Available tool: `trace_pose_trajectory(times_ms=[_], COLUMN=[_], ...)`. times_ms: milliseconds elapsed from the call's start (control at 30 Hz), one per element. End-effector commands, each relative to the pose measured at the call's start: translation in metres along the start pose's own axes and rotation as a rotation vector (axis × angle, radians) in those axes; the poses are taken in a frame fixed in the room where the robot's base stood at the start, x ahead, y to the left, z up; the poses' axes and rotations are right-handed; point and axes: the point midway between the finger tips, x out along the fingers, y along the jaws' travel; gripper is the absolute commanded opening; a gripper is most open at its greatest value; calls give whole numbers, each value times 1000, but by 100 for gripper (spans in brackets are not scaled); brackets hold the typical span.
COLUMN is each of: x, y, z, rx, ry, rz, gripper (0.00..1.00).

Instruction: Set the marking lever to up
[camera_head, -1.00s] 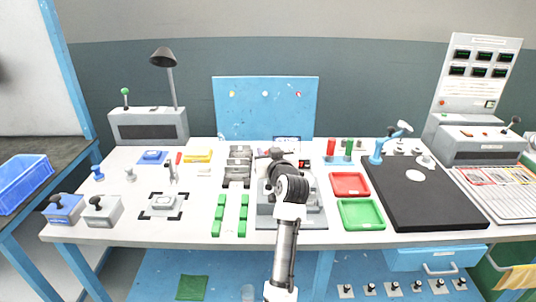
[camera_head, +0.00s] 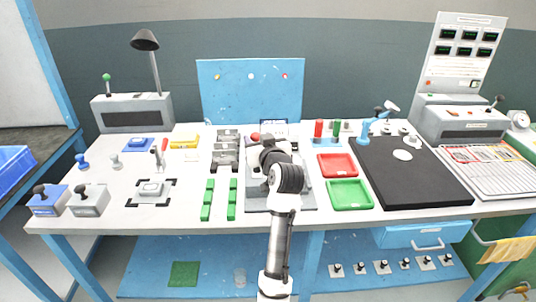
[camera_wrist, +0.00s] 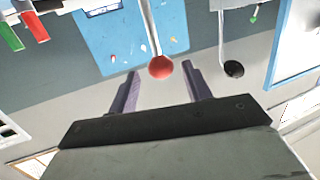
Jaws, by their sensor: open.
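The marking lever is most likely the one with a red ball knob (camera_head: 255,136) on the grey machine (camera_head: 308,197) at the middle of the bench. Most of that machine is hidden behind my arm. In the wrist view, which looks upside down, the red knob (camera_wrist: 160,68) sits at the end of a thin pale rod coming from the top edge. My gripper (camera_wrist: 159,77) is open, with one finger on each side of the knob in the picture. I see no finger touching it, and cannot tell the depth gap. The lever's setting is unclear.
Red tray (camera_head: 337,164) and green tray (camera_head: 349,194) lie right of the machine, beside a black mat (camera_head: 415,185). Green bars (camera_head: 208,199) lie to its left. A lamp (camera_head: 145,40) and a blue board (camera_head: 250,92) stand behind.

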Motion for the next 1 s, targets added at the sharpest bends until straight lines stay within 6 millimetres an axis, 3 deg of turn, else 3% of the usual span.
trace_pose_trajectory(times_ms=[200, 433, 633, 900, 1000], x=[-53, -92, -104, -104, -102], y=[1, 1, 1, 1, -8], z=[3, 2, 1, 0, -5], rx=[-2, 0, 0, 0, -7], ry=[2, 1, 0, -1, 18], rz=[3, 2, 2, 1, -8], gripper=[49, 49, 49, 49, 49])
